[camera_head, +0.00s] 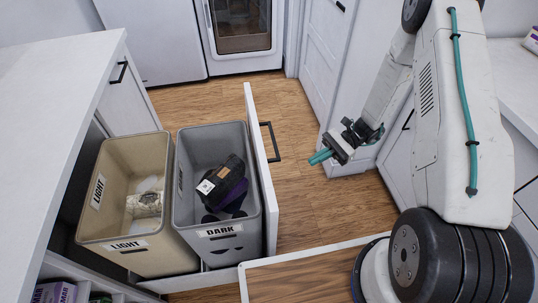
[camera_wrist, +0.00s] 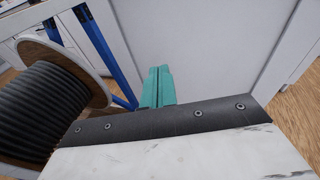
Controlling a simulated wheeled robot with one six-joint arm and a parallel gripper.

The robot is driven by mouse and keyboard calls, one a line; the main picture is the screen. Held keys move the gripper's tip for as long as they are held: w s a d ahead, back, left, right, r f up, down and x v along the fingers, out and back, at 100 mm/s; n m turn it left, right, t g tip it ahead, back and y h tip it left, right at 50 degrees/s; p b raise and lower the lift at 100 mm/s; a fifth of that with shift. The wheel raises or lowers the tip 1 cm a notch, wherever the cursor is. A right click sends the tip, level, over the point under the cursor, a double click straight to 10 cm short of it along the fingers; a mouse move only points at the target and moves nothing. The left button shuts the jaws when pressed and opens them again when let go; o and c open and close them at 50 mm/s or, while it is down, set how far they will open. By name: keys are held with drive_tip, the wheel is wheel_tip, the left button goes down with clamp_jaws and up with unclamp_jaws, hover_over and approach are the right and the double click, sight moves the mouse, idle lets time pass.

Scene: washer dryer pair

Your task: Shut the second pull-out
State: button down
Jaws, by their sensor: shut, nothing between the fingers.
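A pull-out stands open at the left in the head view, with a white front panel (camera_head: 257,165) and a black bar handle (camera_head: 270,142). It carries a beige bin (camera_head: 126,222) marked LIGHT and a grey bin (camera_head: 187,205) marked DARK, both with things inside. My gripper (camera_head: 318,157) has teal fingers, closed together and empty. It is right of the panel and handle in the picture, with a visible gap over the floor. In the wrist view the teal fingers (camera_wrist: 157,85) point towards a pale flat surface (camera_wrist: 190,45). I cannot tell which pull-out counts as second.
A white counter (camera_head: 45,85) is at the left, with boxes (camera_head: 55,292) in a divided white compartment at bottom left. A wood surface with a white rim (camera_head: 300,257) lies at the bottom. Wooden floor (camera_head: 215,105) is clear beyond the pull-out. White cabinets stand at the right.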

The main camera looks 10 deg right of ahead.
drive_tip(key=w+f+m+t+y, duration=0.3)
drive_tip(key=w+f+m+t, duration=0.15)
drive_tip(key=w, duration=0.25)
drive_tip(key=a, duration=1.4)
drive_tip(key=shift+r, duration=0.4)
drive_tip(key=shift+n+t, duration=0.25)
